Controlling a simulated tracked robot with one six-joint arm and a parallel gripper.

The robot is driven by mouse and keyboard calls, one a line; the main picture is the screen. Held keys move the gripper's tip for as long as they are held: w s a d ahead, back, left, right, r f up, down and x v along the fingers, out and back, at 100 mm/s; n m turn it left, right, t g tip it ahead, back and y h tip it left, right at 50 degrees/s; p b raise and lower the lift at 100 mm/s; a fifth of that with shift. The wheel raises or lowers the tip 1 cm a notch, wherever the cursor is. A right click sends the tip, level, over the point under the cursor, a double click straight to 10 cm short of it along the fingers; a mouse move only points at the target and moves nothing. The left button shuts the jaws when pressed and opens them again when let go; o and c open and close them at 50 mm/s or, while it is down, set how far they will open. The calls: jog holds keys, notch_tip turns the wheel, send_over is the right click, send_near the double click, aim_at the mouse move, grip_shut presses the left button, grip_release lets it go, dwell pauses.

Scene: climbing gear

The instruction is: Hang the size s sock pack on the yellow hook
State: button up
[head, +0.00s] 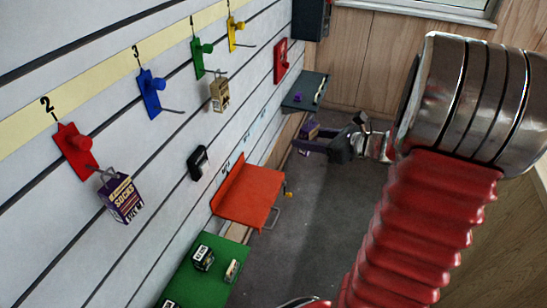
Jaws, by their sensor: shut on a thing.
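The yellow hook (235,33) is on the slatted wall at the upper middle, with its prong bare. My gripper (303,143) is right of the wall, lower than the yellow hook in the picture. It is shut on a small purple and tan pack (309,130), partly hidden by the jaws. The size on this pack is too small to read. A purple and tan sock pack (122,198) hangs on the red hook (75,150) at the left. A tan and dark pack (219,94) hangs by the green hook (201,58).
A blue hook (152,93) is bare. A red fixture (281,60) and a black bracket (198,162) are on the wall. An orange shelf (245,200), a green shelf (215,278) with small boxes and a dark shelf (304,88) jut out. Grey floor (320,235) is open.

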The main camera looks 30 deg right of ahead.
jog(key=s+d+r+m+t+h, duration=0.1)
jog(key=s+d+r+m+h, duration=0.3)
jog(key=s+d+r, duration=0.6)
jog(key=shift+s+d+r+h, duration=0.35)
jog(key=shift+d+r+h, duration=0.1)
jog(key=shift+r+h, duration=0.05)
